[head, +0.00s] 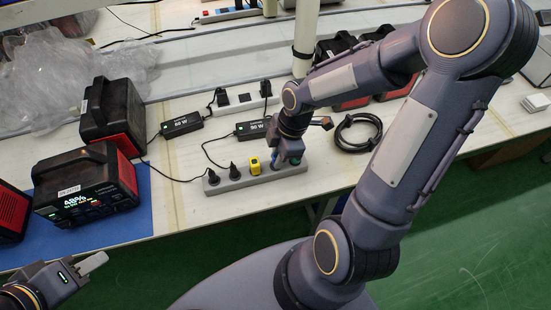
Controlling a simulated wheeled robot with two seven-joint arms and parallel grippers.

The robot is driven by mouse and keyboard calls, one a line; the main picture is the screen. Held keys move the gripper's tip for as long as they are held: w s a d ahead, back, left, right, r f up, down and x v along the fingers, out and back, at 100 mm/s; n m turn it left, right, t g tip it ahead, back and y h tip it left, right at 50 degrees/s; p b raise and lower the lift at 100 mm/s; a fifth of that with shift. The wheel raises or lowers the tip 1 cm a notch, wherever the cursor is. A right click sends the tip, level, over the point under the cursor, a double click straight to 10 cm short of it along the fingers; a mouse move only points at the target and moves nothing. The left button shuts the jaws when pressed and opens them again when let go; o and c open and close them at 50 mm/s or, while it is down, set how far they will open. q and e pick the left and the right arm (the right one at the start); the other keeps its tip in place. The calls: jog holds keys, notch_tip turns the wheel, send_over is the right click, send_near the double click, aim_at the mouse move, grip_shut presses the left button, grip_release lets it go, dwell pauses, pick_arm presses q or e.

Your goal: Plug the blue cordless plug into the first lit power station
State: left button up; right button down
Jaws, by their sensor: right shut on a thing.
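My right gripper (287,160) points down over the grey power strip (240,183) and is shut on the blue plug (278,157). Only a little blue shows there; the arm and gripper hide most of the plug. I cannot tell whether it is still seated in the strip. A black and red power station (85,188) with a lit display reading about 48% stands on the blue mat at the left. My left gripper (95,263) is at the lower left, in front of the table edge and below that station. I cannot tell whether its fingers are apart.
Black plugs (233,172) and a yellow plug (255,166) sit in the strip. Another station (110,115) stands behind the lit one. Plastic wrap (60,75) fills the back left.

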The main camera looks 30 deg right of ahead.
aim_at(273, 157)
jog(key=shift+r+p, duration=2.5)
jog(key=shift+r, duration=0.5)
